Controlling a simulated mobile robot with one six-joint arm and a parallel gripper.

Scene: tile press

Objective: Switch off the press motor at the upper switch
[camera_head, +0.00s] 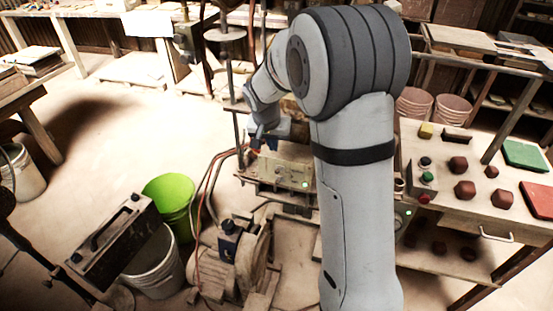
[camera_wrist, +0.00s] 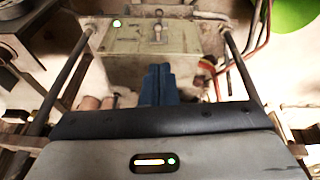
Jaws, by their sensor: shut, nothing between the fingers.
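The pale metal switch box (camera_head: 283,173) of the press stands behind my arm in the head view, with a lit green lamp (camera_head: 306,184) at its right end. In the wrist view the same box (camera_wrist: 130,44) lies just beyond my fingertips, its green lamp (camera_wrist: 116,22) lit. A small switch lever (camera_wrist: 157,33) shows near the middle of the box, with another small round fitting (camera_wrist: 158,13) beside it. I cannot tell which is the upper switch. My gripper (camera_wrist: 158,68) has its blue fingers shut and empty, pointing at the box. In the head view my gripper (camera_head: 256,142) is small and partly unclear.
Metal rods (camera_wrist: 62,82) flank my gripper. Reddish hoses (camera_head: 205,190) hang left of the press, above a motor (camera_head: 240,250). A green bucket (camera_head: 170,196) and a white bucket (camera_head: 155,268) stand left. A bench (camera_head: 475,205) with coloured blocks is right.

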